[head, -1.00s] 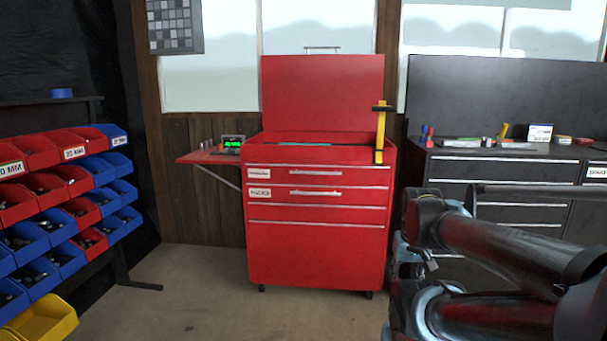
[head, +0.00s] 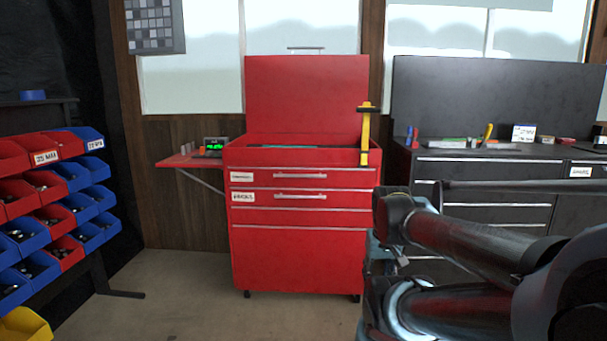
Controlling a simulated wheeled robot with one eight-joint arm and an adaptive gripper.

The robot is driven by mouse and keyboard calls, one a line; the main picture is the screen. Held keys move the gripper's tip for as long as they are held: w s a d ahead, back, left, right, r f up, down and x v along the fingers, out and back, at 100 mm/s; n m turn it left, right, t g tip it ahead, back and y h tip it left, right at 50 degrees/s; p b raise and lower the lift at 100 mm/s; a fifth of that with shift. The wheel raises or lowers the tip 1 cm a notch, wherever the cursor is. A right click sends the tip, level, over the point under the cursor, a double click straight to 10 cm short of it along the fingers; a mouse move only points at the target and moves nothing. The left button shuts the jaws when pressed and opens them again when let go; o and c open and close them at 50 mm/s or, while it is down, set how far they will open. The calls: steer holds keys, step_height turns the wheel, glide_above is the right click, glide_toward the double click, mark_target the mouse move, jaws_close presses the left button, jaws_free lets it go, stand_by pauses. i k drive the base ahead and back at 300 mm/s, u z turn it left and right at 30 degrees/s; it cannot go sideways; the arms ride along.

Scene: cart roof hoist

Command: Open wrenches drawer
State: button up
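A red tool cart (head: 300,262) with an open lid stands ahead, near the middle of the head view. Its top drawer (head: 345,178) and second drawer (head: 345,197) each carry a white label at the left and a silver bar handle. The upper label (head: 242,176) and lower label (head: 243,197) are too blurred to read surely. All the cart's drawers look shut. My arm crosses the lower right of the view, in front of the black cabinet. My gripper cannot be made out there, and no part of my arm is on the drawer handles.
A yellow clamp (head: 365,138) stands at the cart's right front edge. A red side shelf (head: 190,160) juts out left. A rack of red and blue bins (head: 60,185) stands at left, a black cabinet (head: 497,165) at right. The floor before the cart is open.

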mark_target(288, 176)
steer(key=i, duration=0.85)
